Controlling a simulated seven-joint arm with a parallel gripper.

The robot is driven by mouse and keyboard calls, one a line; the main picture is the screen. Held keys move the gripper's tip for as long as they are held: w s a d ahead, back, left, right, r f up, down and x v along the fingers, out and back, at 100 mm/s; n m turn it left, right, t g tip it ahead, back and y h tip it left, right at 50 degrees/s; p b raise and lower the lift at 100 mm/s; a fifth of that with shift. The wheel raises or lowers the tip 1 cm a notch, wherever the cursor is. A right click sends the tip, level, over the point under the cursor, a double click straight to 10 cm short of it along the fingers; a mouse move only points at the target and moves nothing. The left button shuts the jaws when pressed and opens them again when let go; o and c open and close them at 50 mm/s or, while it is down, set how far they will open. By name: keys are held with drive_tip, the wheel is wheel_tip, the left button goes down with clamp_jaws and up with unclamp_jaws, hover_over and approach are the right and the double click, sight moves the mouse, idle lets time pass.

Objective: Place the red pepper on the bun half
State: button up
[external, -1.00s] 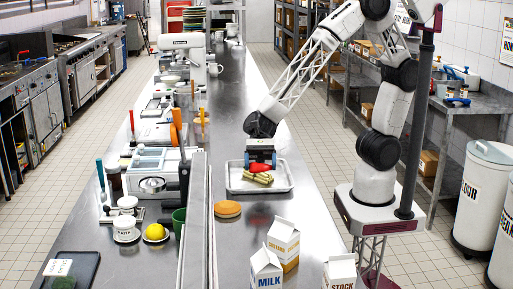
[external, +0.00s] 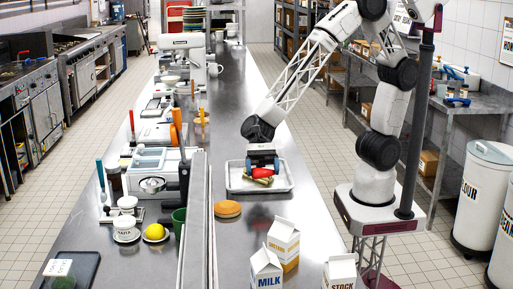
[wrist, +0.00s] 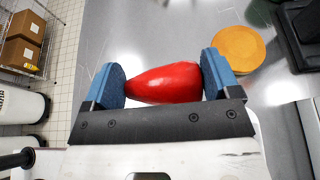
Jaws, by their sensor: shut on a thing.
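The red pepper (external: 262,172) is between the two blue pads of my gripper (external: 263,164), over the tray (external: 233,188) in the external view. In the wrist view the pepper (wrist: 165,82) lies crosswise with both pads touching its ends, so my gripper (wrist: 163,80) is shut on it. The bun half (external: 227,209) is a round, orange-brown disc lying flat on the steel counter, in front and to the left of the tray. It also shows in the wrist view (wrist: 238,50), beyond the right pad and apart from the pepper.
Yellowish and green food pieces (external: 265,181) lie on the tray by the pepper. A milk carton (external: 266,270), another carton (external: 284,243) and a stock carton (external: 340,272) stand at the counter's front. A raised divider (external: 197,215) runs left of the bun half.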

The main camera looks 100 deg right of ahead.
hover_over(227, 204)
drive_tip(key=shift+f, duration=0.65)
drive_tip(key=shift+f, duration=1.75)
drive_tip(key=shift+f, duration=0.15)
drive_tip(key=o, duration=0.8)
drive_tip(key=shift+c, duration=0.2)
drive_tip(key=v, duration=1.2)
